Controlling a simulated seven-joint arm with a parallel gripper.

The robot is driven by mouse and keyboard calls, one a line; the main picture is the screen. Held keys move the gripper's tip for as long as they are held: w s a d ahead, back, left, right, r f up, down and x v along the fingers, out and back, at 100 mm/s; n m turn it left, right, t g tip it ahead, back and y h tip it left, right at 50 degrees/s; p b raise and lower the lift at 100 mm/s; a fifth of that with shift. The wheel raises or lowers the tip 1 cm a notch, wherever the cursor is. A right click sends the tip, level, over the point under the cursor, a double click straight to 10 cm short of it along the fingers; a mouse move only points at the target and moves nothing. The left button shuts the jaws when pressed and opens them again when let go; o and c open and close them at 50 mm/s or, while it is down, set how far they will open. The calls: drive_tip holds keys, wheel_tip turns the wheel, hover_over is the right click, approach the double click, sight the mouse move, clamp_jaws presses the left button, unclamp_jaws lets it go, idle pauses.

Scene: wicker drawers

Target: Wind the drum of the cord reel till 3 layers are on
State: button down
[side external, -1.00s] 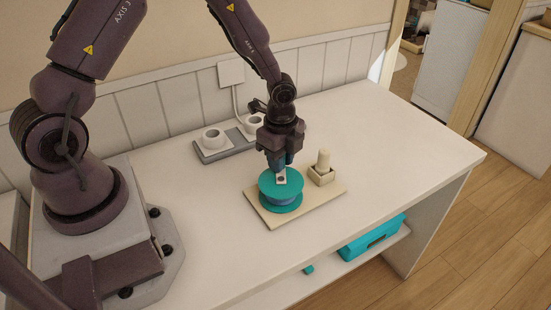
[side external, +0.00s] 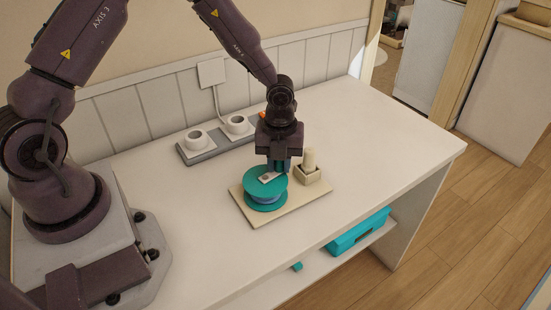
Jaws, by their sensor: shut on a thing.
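The cord reel (side external: 264,191) has teal round flanges and stands on a pale baseboard (side external: 250,214). A bluish band shows between the flanges; I cannot count layers of cord in it. A short white crank arm (side external: 269,178) lies on top of the reel, pointing to the back right. My gripper (side external: 279,167) points down over the reel's back right side, shut at the outer end of the crank. The crank's grip is hidden between the fingers. A cream peg (side external: 309,159) stands in a small square holder (side external: 309,176) on the board's back right.
A grey strip (side external: 198,153) with two round white fittings lies behind, cabled to a wall plate (side external: 212,73). A small orange item (side external: 262,115) is partly hidden behind my gripper. A teal box (side external: 360,232) sits on the lower shelf. The table's right end is clear.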

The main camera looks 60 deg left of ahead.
sight(283, 176)
drive_tip(key=m, duration=0.1)
drive_tip(key=d+m, duration=0.1)
drive_tip(key=m, duration=0.3)
drive_tip(key=shift+d, duration=0.35)
idle(0.9)
drive_tip(key=c, duration=1)
unclamp_jaws()
wheel_tip(283, 176, up, 13)
